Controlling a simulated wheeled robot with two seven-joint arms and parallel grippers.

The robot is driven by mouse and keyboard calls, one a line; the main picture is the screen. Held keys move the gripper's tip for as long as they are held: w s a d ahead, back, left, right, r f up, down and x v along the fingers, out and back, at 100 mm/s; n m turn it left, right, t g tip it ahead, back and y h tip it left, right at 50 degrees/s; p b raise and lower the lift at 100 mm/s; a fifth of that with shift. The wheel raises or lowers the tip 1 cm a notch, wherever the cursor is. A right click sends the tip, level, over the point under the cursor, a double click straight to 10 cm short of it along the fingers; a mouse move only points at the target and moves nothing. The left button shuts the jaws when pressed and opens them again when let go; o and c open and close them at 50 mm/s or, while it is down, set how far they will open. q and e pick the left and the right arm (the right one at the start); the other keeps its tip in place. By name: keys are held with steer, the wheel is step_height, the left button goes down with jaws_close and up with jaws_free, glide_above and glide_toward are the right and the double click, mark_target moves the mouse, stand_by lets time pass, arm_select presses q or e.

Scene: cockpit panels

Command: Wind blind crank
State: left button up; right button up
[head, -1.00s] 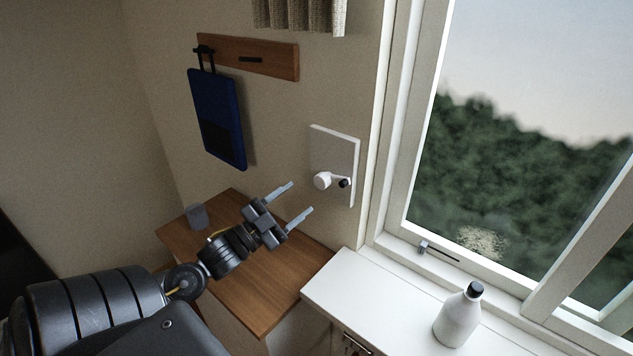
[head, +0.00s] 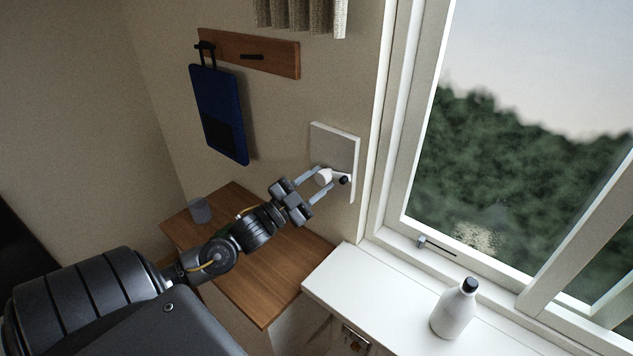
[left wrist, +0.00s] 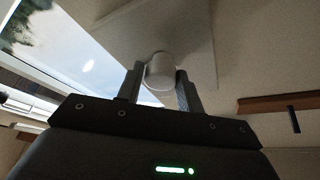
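The blind crank (head: 325,176) is a white round hub with a short arm ending in a black knob (head: 344,180), on a white wall plate (head: 335,148). My left gripper (head: 322,182) is open at the crank, with one finger on each side of the white hub. In the left wrist view the hub (left wrist: 160,70) sits between the two fingertips (left wrist: 160,84); whether they touch it I cannot tell. The black knob is not seen in the left wrist view. My right gripper is not in view.
A wooden desk (head: 262,275) with a grey cup (head: 199,210) lies below. A blue bag (head: 218,115) hangs from a wooden hook rail (head: 275,58). A white bottle (head: 455,310) stands on the white sill counter (head: 395,310), beside the window. A curtain (head: 300,15) hangs above.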

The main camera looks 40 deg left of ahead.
arm_select(q)
steer(key=c, duration=0.5)
steer(key=shift+o, duration=0.2)
steer(key=shift+a+r+m, duration=0.1)
steer(key=shift+r+m, duration=0.05)
steer(key=shift+m, duration=0.35)
